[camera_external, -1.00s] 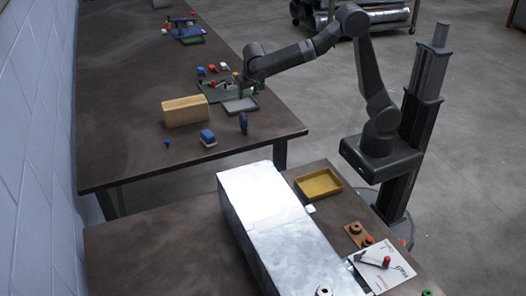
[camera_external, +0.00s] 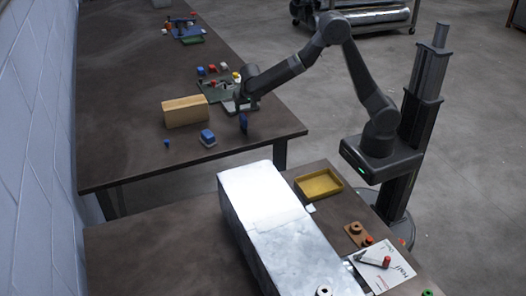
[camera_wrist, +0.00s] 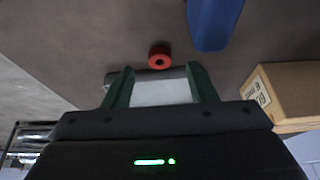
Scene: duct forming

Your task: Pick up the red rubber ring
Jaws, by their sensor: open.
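The red rubber ring (camera_wrist: 159,57) lies on the brown table in the wrist view, just beyond my open fingertips and roughly centred between them. Its dark hole shows. My gripper (camera_wrist: 162,78) is open, with a finger on each side and a pale grey flat surface visible between them. The ring is not touched by either finger. In the external view my gripper (camera_external: 241,100) is low over the far table by the grey tray. I cannot make out the ring there; the gripper may hide it.
A cardboard box (camera_external: 185,111) is to the left, with a blue block (camera_external: 207,136) in front. Several small parts lie behind. The table's front is mostly clear.

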